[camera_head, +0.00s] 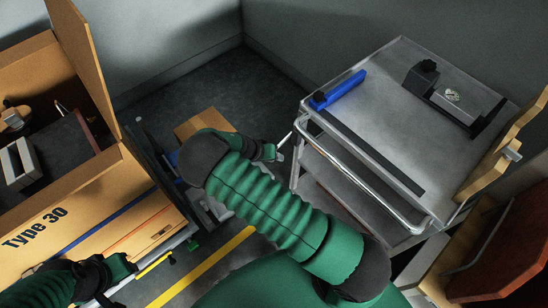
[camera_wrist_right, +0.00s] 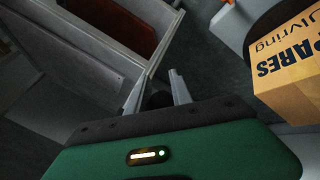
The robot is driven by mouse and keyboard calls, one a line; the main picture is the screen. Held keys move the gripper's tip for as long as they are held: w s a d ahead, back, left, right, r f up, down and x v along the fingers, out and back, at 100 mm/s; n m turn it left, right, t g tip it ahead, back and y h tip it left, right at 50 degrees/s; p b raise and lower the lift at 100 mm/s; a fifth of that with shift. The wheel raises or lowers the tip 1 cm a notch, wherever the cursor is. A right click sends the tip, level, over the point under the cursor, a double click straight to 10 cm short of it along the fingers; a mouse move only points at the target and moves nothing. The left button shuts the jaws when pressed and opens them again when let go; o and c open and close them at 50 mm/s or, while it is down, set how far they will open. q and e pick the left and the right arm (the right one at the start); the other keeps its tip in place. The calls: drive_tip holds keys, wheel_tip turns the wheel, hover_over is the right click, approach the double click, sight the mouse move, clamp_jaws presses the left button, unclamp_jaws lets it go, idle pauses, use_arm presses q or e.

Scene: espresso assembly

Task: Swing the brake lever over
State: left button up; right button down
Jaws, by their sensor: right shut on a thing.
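My right gripper (camera_head: 281,151) is low beside the left corner of the grey metal cart (camera_head: 352,112), with its arm crossing the middle of the head view. In the right wrist view my right gripper's two fingers (camera_wrist_right: 158,88) stand on either side of a dark rounded part (camera_wrist_right: 158,99), and the gripper is shut on it. This part looks like the knob of the brake lever; the rest of the lever is hidden. My left gripper (camera_head: 128,273) is at the lower left, near the Type 30 box, with its fingertips unclear.
The cart top carries a blue bar (camera_head: 338,90) and a black fixture with a metal block (camera_head: 455,99). A bent rail (camera_head: 355,178) runs along its near side. An open Type 30 box (camera_head: 75,210) stands left. A cardboard box (camera_wrist_right: 288,70) sits on the floor.

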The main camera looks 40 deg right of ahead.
drive_tip(key=shift+w+r, duration=0.15)
drive_tip(key=shift+w, duration=0.3)
drive_tip(key=c, duration=1.3)
unclamp_jaws()
drive_tip(key=shift+a, duration=0.1)
drive_tip(key=shift+o, duration=0.9)
drive_tip(key=shift+s, duration=0.1)
